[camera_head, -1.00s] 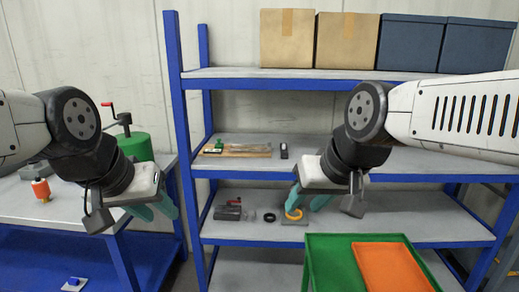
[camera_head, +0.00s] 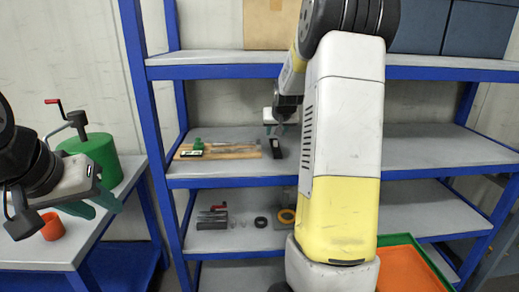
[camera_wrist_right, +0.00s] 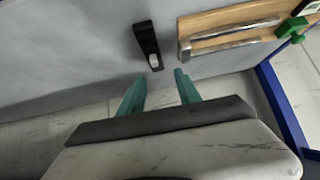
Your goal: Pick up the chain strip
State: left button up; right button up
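No object can be told for certain as the chain strip. A short black piece with a pale end (camera_head: 276,148) lies on the middle shelf; it also shows in the right wrist view (camera_wrist_right: 147,38). To its left in the head view is a wooden board (camera_head: 236,153) with thin metal strips (camera_wrist_right: 236,33) and a green part. My right gripper (camera_wrist_right: 160,76) is open and empty, its teal fingertips pointing toward the shelf edge, just short of the black piece. My left gripper (camera_head: 98,207) is open and empty beside the table at left.
The blue-framed shelf rack (camera_head: 136,100) has uprights close to the board. The lower shelf holds a dark vise-like item (camera_head: 212,217), a black ring (camera_head: 260,222) and an orange ring (camera_head: 287,216). A green cylinder with a crank (camera_head: 95,155) stands on the left table. My right arm hides the rack's middle.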

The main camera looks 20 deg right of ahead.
aim_at(276, 141)
jog(key=x, duration=0.6)
jog(key=d+x, duration=0.1)
jog(key=x, duration=0.3)
jog(key=shift+s, duration=0.25)
grip_shut()
dwell(1.0)
